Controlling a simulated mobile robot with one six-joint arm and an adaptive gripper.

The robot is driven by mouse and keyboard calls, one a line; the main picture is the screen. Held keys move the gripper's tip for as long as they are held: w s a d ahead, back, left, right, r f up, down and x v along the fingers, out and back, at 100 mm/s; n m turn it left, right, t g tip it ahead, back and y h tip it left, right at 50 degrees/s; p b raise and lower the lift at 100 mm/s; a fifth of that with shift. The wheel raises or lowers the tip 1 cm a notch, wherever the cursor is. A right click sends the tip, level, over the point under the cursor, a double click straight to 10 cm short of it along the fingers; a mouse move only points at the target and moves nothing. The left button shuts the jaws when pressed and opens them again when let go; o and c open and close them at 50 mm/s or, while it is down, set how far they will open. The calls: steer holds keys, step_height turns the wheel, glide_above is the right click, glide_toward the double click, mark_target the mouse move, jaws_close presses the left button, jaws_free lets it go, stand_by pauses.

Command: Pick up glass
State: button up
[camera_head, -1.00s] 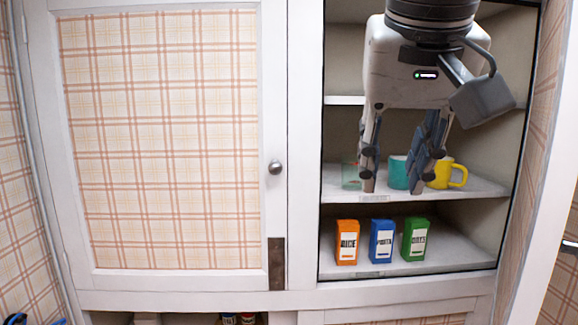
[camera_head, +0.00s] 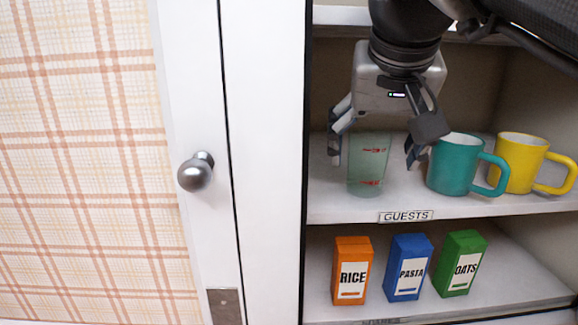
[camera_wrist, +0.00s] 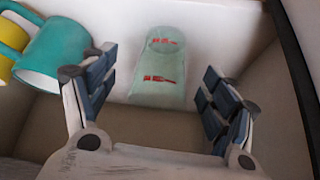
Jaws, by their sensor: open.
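The glass (camera_head: 368,165) is pale green and see-through with red markings. It stands upright on the middle cupboard shelf, left of the mugs. My gripper (camera_head: 377,150) is open, with one finger to the left of the glass and the other to its right in the head view. In the wrist view the glass (camera_wrist: 158,75) shows beyond and between the open fingertips of my gripper (camera_wrist: 160,80). The fingers look apart from the glass, and nothing is held.
A teal mug (camera_head: 453,165) stands close to the right finger, with a yellow mug (camera_head: 519,160) beyond it. Boxes of rice (camera_head: 351,270), pasta (camera_head: 408,267) and oats (camera_head: 460,263) stand on the shelf below. A closed door with a knob (camera_head: 195,172) is at the left.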

mark_target(366, 169)
steer(key=x, duration=0.5)
steer(key=shift+w+a+f, duration=0.2)
steer(key=shift+w+a, duration=0.05)
steer(key=shift+w, duration=0.1)
steer(key=shift+w+d+f, duration=0.1)
steer(key=shift+w+f, duration=0.05)
steer(key=shift+f, duration=0.05)
steer(key=shift+c, duration=0.4)
steer(key=c, duration=1.2)
